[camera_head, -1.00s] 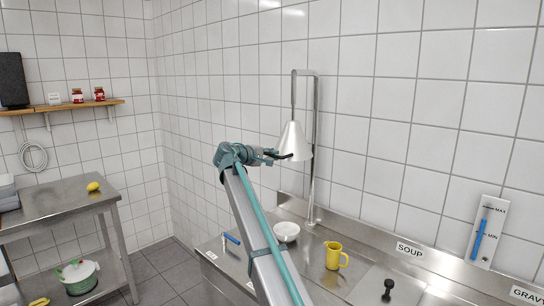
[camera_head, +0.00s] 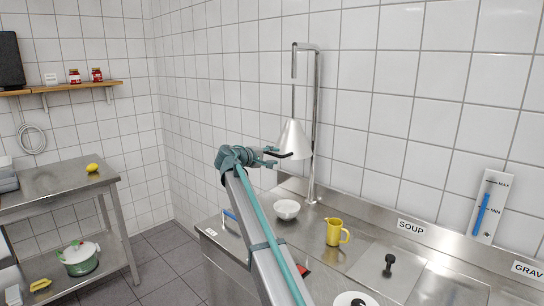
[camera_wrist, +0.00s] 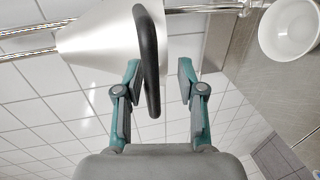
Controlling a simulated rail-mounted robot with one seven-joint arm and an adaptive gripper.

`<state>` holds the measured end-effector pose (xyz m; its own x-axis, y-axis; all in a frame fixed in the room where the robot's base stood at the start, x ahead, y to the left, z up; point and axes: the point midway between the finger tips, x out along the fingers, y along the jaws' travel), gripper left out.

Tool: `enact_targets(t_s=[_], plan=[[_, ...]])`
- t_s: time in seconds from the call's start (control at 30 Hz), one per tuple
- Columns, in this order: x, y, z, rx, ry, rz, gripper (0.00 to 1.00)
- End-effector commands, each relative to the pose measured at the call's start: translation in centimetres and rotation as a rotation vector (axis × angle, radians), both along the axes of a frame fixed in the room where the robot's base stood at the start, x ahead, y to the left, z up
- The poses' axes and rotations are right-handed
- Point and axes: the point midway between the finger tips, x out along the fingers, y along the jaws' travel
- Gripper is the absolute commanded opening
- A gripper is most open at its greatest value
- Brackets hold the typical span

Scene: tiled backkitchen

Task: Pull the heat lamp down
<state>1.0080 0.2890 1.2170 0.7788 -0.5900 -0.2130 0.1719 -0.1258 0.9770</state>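The heat lamp is a white cone shade (camera_head: 294,139) hanging on a thin rod from a bent metal post (camera_head: 315,125) over the steel counter. Its black curved handle (camera_head: 278,155) sticks out to the left at the shade's lower rim. My gripper (camera_head: 268,157) is at this handle. In the wrist view the handle (camera_wrist: 150,55) lies between the fingertips of my gripper (camera_wrist: 158,85), close to the left finger, with a clear gap to the right finger. The fingers are open around it. The shade (camera_wrist: 100,45) is just beyond the fingers.
A white bowl (camera_head: 287,209) stands under the lamp, near the post's foot, with a yellow jug (camera_head: 335,231) to its right. A black-knobbed steel lid (camera_head: 388,264) is further right. A side table (camera_head: 55,185) with a lemon stands left. Tiled walls close off the back.

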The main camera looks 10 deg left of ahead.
Motion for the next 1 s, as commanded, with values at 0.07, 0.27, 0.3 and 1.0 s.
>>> enact_targets(t_s=[0.07,0.27,0.3,1.0], plan=[[0.0,0.0,0.1,-0.001,-0.001,0.0,0.39],[-0.1,0.1,0.2,-0.002,-0.003,0.001,0.39],[-0.3,0.2,0.3,-0.002,-0.003,0.001,0.39],[-8.7,6.5,2.5,-0.001,-0.002,0.002,0.39]])
